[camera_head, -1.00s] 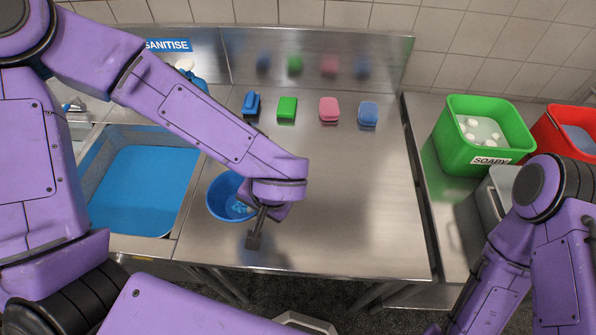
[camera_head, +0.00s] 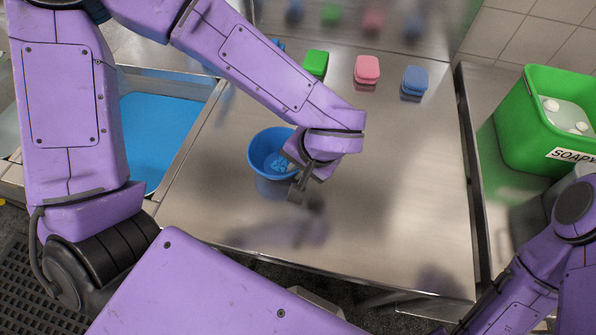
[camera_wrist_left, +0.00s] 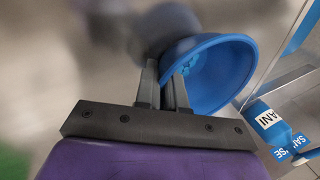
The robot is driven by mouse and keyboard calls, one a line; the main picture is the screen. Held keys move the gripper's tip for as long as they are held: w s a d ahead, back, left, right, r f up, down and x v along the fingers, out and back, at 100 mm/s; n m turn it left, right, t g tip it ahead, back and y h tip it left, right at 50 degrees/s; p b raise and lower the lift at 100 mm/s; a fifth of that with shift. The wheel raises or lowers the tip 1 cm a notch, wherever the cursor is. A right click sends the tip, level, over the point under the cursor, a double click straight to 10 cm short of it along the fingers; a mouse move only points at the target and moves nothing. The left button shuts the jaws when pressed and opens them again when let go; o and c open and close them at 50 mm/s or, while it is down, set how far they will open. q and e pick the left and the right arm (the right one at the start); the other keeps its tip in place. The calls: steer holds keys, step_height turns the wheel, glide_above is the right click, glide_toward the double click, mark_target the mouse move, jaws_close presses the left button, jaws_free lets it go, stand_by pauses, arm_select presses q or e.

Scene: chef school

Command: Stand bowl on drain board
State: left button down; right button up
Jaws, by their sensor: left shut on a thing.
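A blue bowl (camera_head: 268,160) is held above the steel drain board (camera_head: 390,200), with its reflection below it. My left gripper (camera_head: 302,185) is at the bowl's right side, shut on its rim. In the left wrist view, the two fingers (camera_wrist_left: 162,92) pinch the near edge of the bowl (camera_wrist_left: 222,78), whose inside faces partly toward the camera. The bowl is tilted in that view. Some small blue detail shows inside it. My right arm shows at the lower right, but its gripper is out of view.
A sink of blue water (camera_head: 155,140) lies to the left. Green (camera_head: 316,63), pink (camera_head: 367,68) and blue (camera_head: 414,80) sponges sit along the back of the board. A green tub labelled SOAPY (camera_head: 520,135) stands at the right. The middle and front right of the board are clear.

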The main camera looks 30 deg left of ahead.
arm_select(q)
steer(key=shift+s+r, duration=0.15)
steer(key=shift+s, duration=0.1)
steer(key=c, duration=1.2)
jaws_free()
steer(key=shift+w+f, duration=0.15)
steer(key=shift+f, duration=0.05)
steer(key=shift+c, duration=0.2)
steer(key=shift+r, duration=0.1)
steer(key=p+v, duration=0.1)
steer(key=v, duration=1.1)
steer(key=shift+d, duration=0.15)
